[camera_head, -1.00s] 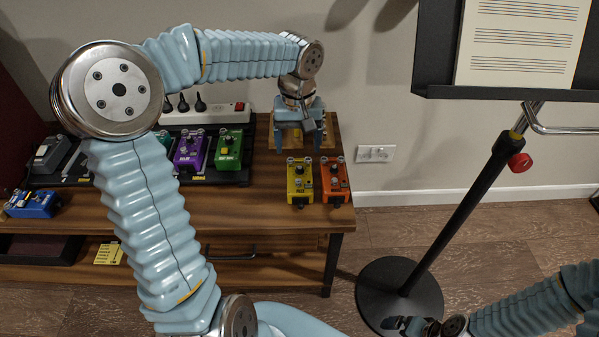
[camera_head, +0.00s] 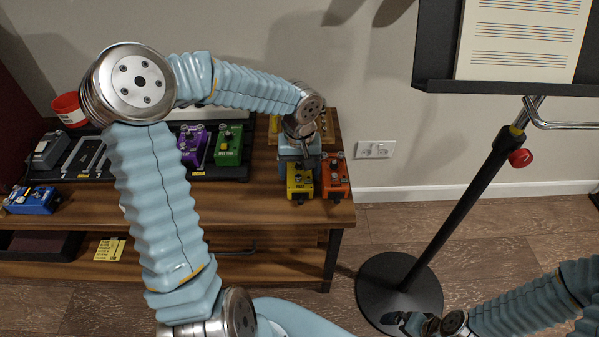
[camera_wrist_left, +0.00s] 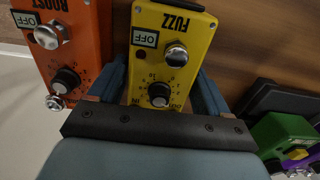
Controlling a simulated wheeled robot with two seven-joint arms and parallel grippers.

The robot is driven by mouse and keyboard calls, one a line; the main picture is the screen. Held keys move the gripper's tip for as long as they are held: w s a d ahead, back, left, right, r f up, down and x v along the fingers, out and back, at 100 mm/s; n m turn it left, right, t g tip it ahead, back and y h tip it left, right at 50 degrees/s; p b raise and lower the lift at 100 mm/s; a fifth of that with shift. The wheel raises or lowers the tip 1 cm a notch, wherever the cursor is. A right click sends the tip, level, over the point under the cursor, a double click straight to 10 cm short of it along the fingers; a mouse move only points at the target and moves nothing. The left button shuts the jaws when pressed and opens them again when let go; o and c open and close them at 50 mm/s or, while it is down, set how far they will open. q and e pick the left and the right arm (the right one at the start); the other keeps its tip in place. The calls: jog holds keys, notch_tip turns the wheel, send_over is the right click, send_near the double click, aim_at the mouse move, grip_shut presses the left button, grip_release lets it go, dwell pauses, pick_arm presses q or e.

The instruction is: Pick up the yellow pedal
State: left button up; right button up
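The yellow pedal (camera_head: 300,186), marked FUZZ, stands on the wooden table near its right end. It also shows in the left wrist view (camera_wrist_left: 172,55), with its knob and silver footswitch. My left gripper (camera_head: 300,170) is over the pedal's back part, pointing down. In the left wrist view its fingers (camera_wrist_left: 160,88) are apart, one on each side of the pedal. A narrow gap seems to show, but firm contact cannot be made out. My right gripper (camera_head: 400,322) is low at the right, away from the table; its finger opening is unclear.
An orange pedal (camera_head: 335,177) stands close beside the yellow one, on its right. Green (camera_head: 229,146) and purple (camera_head: 193,146) pedals are on a dark board to the left. A blue pedal (camera_head: 32,200) lies further left. A music stand (camera_head: 450,215) is at the right.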

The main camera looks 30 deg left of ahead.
pick_arm(q)
jog(key=c, duration=0.9)
jog(key=shift+r, duration=0.1)
